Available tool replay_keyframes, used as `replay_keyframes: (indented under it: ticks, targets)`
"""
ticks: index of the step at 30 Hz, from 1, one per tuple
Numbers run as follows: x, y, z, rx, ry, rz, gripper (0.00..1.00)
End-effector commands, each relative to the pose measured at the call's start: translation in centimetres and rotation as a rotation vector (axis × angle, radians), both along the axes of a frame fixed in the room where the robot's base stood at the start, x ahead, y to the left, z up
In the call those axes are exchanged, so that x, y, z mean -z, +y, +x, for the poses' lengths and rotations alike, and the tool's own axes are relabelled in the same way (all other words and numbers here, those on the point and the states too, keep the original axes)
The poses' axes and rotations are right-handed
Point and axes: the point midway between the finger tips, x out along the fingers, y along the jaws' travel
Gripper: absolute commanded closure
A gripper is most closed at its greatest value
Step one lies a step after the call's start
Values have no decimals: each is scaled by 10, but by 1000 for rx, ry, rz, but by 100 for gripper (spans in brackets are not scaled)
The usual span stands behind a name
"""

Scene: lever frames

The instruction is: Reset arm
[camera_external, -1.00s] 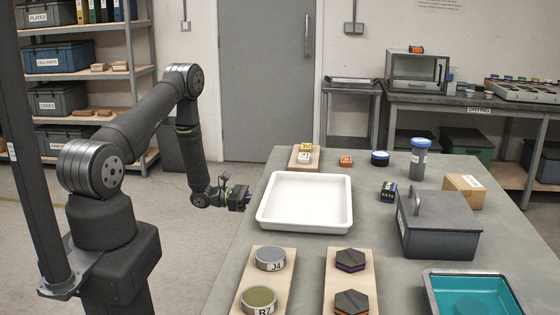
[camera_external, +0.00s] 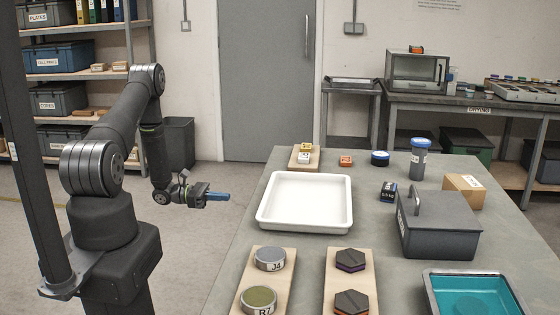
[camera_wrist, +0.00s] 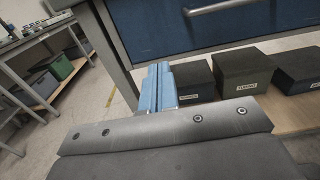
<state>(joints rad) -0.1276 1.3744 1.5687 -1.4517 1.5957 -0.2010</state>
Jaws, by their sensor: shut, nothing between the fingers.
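My gripper (camera_external: 218,197) is at the end of my arm, off the left edge of the grey table (camera_external: 225,290), in open air over the floor. Its blue fingers lie together, pointing right toward the white tray (camera_external: 262,217) and apart from it. In the wrist view the blue fingers (camera_wrist: 158,85) are side by side with nothing held between them. The wrist view looks past the table at shelving and the floor.
On the table stand a grey lidded box (camera_external: 437,238), a blue-capped jar (camera_external: 420,158), wooden boards with round and hexagonal pieces, and a teal-filled tray (camera_external: 475,285). In the wrist view, dark boxes (camera_wrist: 232,78) sit on a low shelf. Air around my gripper is clear.

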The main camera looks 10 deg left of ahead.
Motion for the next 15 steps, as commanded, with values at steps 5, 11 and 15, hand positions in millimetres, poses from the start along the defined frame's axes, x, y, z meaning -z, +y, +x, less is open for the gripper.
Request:
replay_keyframes:
  ticks: [5, 11, 15]
  targets:
    - [0, 1, 0, 0, 0, 0, 100]
    - [0, -1, 0, 1, 0, 0, 100]
    - [0, -12, 0, 2, 0, 0, 100]
